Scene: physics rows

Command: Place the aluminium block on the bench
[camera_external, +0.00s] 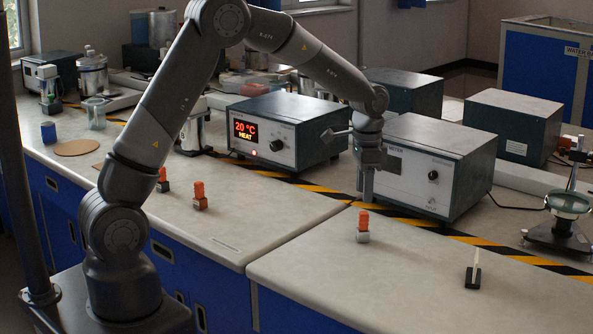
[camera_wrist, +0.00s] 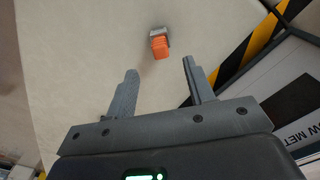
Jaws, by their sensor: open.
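A small block with a grey metal-looking base and an orange top (camera_external: 362,227) stands upright on the right bench section (camera_external: 310,275). In the wrist view, a block with an orange top and grey base (camera_wrist: 159,44) lies beyond and between my fingertips. My gripper (camera_external: 367,196) is above the bench, behind and above that block in the external view. In the wrist view my gripper's two fingers (camera_wrist: 160,72) are spread apart with nothing between them. Two similar orange-topped blocks stand on the left bench section, one nearer (camera_external: 200,197) and one farther (camera_external: 163,181). I cannot tell which block is aluminium.
A heater box reading 20 °C (camera_external: 285,130) and a meter box (camera_external: 430,165) stand behind the yellow-black tape (camera_external: 480,241). A small dark stand with a white upright piece (camera_external: 473,276) and a lens stand (camera_external: 563,225) are at right. The front bench middle is clear.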

